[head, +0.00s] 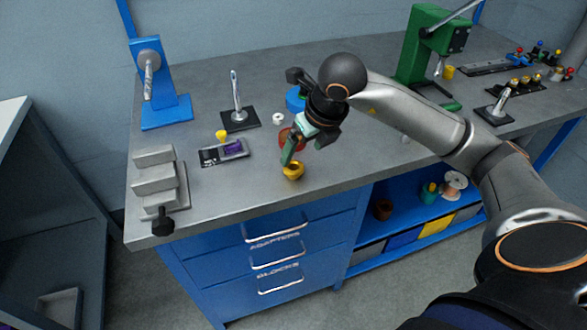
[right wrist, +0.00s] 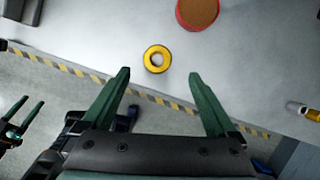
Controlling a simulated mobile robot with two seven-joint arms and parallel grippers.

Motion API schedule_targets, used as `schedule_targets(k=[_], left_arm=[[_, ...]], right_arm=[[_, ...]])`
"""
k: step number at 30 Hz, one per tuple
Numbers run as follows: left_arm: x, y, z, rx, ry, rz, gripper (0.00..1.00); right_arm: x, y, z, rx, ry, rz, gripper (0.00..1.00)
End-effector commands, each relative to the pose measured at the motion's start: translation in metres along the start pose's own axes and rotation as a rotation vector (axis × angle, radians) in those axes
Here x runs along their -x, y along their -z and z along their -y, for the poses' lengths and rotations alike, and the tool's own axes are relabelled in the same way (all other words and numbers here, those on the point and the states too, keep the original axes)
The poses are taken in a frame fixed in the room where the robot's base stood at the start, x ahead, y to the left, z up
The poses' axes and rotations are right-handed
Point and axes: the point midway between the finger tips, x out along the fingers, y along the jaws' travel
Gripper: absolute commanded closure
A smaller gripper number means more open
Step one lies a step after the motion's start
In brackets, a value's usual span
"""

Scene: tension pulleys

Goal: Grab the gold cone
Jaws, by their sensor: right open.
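A gold, ring-topped piece (head: 293,171), which I take for the gold cone, stands near the front edge of the grey bench. From above, in the right wrist view, it is a yellow ring (right wrist: 157,58) with a hole. My right gripper (head: 288,150) is just above and behind it in the head view. Its green fingers (right wrist: 160,75) are spread and empty, with the ring beyond the tips and between their lines. My left gripper (right wrist: 22,112) shows small at the left edge of the right wrist view, fingers apart; it is out of the head view.
A red-rimmed round piece (right wrist: 198,10) stands close behind the gold one, partly hidden in the head view. A small yellow cone (head: 222,135) stands by a dark block (head: 224,152) to the left. Grey stepped blocks (head: 158,182) stand at the left end.

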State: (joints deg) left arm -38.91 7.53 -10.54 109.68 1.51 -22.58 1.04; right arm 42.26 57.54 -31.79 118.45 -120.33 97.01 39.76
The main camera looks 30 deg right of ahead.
Motion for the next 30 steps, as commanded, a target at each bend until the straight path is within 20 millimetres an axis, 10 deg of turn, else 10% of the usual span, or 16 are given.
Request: schedule_targets(k=[25,30], left_arm=[[0.006,0.007,-0.001,0.000,0.000,0.000,0.25],[0.006,0.007,-0.001,0.000,0.000,0.000,0.25]], right_arm=[[-0.068,-0.002,-0.004,0.002,-0.002,0.002,0.07],[-0.068,-0.002,-0.004,0.002,-0.003,0.002,0.25]])
